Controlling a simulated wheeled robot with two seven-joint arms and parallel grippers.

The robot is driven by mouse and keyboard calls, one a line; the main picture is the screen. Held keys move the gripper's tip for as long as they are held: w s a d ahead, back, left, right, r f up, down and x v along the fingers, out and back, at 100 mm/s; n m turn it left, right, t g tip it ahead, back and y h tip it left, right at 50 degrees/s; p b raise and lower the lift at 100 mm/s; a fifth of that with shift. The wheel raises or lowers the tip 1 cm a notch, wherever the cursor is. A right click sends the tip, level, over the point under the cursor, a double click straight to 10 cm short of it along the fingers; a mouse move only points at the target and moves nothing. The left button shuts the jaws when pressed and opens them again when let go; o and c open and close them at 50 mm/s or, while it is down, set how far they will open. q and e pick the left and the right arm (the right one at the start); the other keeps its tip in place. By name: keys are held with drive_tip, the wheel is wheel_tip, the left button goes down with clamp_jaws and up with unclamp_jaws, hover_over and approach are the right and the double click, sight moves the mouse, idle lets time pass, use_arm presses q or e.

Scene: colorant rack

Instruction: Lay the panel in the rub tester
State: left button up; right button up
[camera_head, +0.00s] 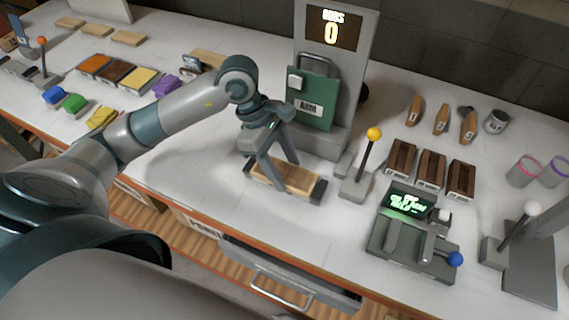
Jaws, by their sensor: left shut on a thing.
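The panel (298,179) is a light wooden board between the dark end pieces of a low bed at the front of the rub tester. My left gripper (278,162) reaches down from above and is shut on the panel. I cannot tell whether the panel rests fully on the bed. The rub tester (341,60) is a grey tower with a "RUBS 0" display and a green plate (312,92) marked "ARM". My right gripper is not in view.
A yellow-knobbed lever (364,160) stands right of the bed. A grey device (409,238) with a green-lit screen and blue knob is at the front right. Dark wooden blocks (430,169) stand behind it. Colored pieces (75,102) lie at left. An open drawer (285,283) juts out below.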

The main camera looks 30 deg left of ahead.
use_arm(q)
drive_tip(key=shift+f, duration=0.15)
drive_tip(key=shift+f, duration=0.1)
drive_tip(key=o, duration=1.1)
